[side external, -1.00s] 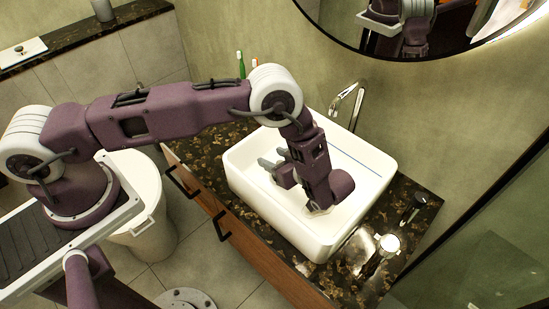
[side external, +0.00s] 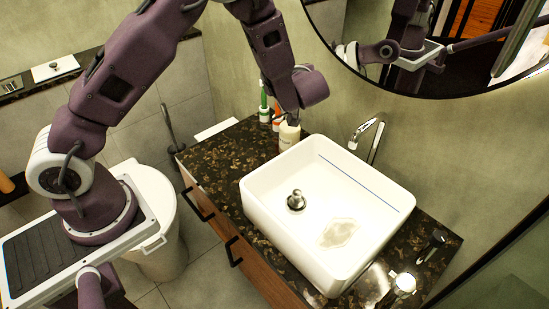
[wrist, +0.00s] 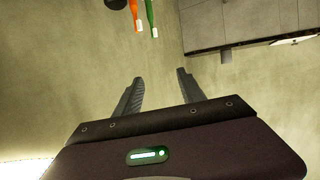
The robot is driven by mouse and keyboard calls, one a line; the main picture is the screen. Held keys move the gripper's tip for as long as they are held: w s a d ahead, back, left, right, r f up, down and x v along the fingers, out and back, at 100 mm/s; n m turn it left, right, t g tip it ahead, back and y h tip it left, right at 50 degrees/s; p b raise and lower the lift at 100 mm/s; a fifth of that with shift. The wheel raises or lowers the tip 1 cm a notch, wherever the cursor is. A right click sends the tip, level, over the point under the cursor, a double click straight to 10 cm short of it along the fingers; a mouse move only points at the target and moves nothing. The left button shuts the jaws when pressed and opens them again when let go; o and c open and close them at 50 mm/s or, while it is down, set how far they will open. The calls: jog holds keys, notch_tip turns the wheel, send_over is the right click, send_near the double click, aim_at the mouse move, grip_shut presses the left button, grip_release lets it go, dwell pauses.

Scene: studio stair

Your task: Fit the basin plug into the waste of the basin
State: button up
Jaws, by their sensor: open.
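The white basin (side external: 255,212) stands on the dark speckled counter. A metal plug with a raised knob (side external: 296,195) stands upright at the waste, in the left part of the basin floor. A dark ring shows around it; I cannot tell whether it is fully seated. My gripper is raised away from the basin, and its fingers cannot be made out in the side view. In the wrist view my gripper (wrist: 159,76) is open, with nothing between its fingers and a plain wall behind them.
A pale bottle (side external: 289,136) and toothbrushes (side external: 264,98) stand on the counter (side external: 236,150) behind the basin's left end. A chrome tap (side external: 371,135) rises behind the basin. A pale patch (side external: 340,233) lies on the basin floor. A round mirror (side external: 440,55) hangs above.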

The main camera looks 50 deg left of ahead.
jog(key=s+a+r+m+t+h, duration=0.1)
jog(key=s+a+r, duration=0.1)
jog(key=a+r, duration=0.45)
jog(key=s+d+r+m+t+h, duration=0.2)
jog(key=s+d+r+m+h, duration=0.3)
jog(key=d, duration=0.4)
jog(key=s+d+r+m+t+h, duration=0.1)
jog(key=s+d+r+m+h, duration=0.15)
jog(key=d+r+h, duration=0.5)
jog(key=s+d+f+m+g, duration=0.1)
jog(key=s+f, duration=0.1)
jog(key=s, duration=0.6)
jog(key=s+f+m+g, duration=0.2)
jog(key=s+f, duration=0.1)
jog(key=s, duration=0.5)
jog(key=s+d+f+m+g+y, duration=0.1)
jog(key=s+f+m, duration=0.1)
jog(key=s, duration=0.6)
jog(key=shift+s+d+f, duration=0.2)
jog(key=shift+s+d, duration=0.05)
jog(key=shift+d, duration=0.1)
jog(key=shift+o, duration=0.3)
